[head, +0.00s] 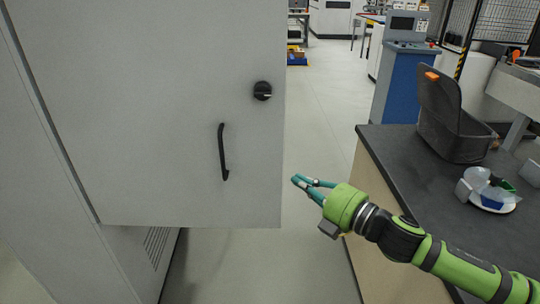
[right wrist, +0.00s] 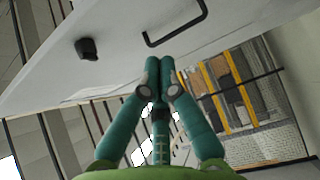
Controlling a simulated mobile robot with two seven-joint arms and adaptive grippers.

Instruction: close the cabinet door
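The cabinet door (head: 150,110) is a large light grey panel filling the left of the head view. It stands out from the cabinet body (head: 140,262), whose vented lower part shows beneath its bottom edge. A black bar handle (head: 223,152) and a round black knob (head: 262,91) are on its face. The door, handle (right wrist: 176,32) and knob (right wrist: 87,49) also show in the right wrist view. My right gripper (head: 296,180) is just right of the door's free edge, apart from the handle. Its teal fingertips (right wrist: 160,66) meet with nothing visible between them. My left gripper is out of view.
A dark-topped workbench (head: 415,190) stands at the right, under my right arm. It holds a dark grey open bin (head: 450,125) and a white plate (head: 495,203) with small items. A blue machine (head: 403,85) stands behind. The floor aisle between door and bench is clear.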

